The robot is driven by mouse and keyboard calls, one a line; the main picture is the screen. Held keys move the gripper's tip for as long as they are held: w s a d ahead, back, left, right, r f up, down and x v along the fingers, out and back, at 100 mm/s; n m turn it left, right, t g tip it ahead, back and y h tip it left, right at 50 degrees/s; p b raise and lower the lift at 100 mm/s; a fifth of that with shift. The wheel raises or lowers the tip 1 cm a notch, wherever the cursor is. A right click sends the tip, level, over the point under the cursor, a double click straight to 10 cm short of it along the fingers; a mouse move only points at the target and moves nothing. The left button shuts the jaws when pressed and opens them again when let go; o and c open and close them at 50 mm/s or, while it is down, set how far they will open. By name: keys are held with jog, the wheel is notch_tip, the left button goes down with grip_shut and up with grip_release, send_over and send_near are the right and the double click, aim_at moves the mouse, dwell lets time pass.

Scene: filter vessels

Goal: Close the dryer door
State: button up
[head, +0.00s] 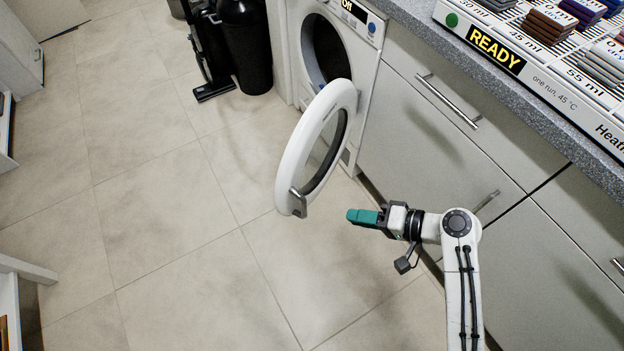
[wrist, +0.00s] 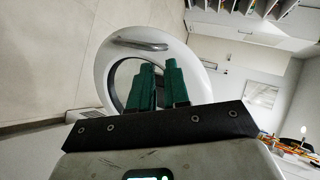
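The dryer (head: 368,50) stands under the counter, and its round opening is dark. Its white ring-shaped door (head: 292,150) is swung wide open, out over the floor, with a grey handle (head: 298,203) at its lower free edge. My gripper (head: 351,216) has teal fingers and is to the right of the handle, apart from the door in the head view. In the wrist view the door (wrist: 103,75) lies beyond the fingers (wrist: 160,68), with its handle (wrist: 140,44) near the top of the ring. The fingers are close together and hold nothing that I can see.
Cabinet fronts with bar handles (head: 448,103) run along the right beside my arm. A grey countertop (head: 420,22) carries a heating rack marked READY. A black cylinder (head: 246,45) stands on the floor left of the dryer. The tiled floor (head: 170,220) at left is clear.

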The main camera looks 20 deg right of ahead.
jog(key=w+d+m+t+b, duration=0.1)
jog(key=w, duration=0.1)
jog(key=w+f+m+t+y+b, duration=0.1)
jog(key=w+t+b, duration=0.1)
jog(key=w+d+m+t+y+b, duration=0.1)
jog(key=w+b, duration=0.1)
jog(key=shift+w+d+f+m+t, duration=0.2)
jog(key=shift+d+f+m+t, duration=0.1)
jog(key=shift+m, duration=0.1)
grip_shut()
jog(key=b, duration=0.2)
send_near(301, 160)
jog(key=shift+t, duration=0.3)
jog(key=x, duration=0.7)
jog(key=shift+s+f, duration=0.1)
jog(key=shift+f, duration=0.2)
jog(key=shift+a, duration=0.1)
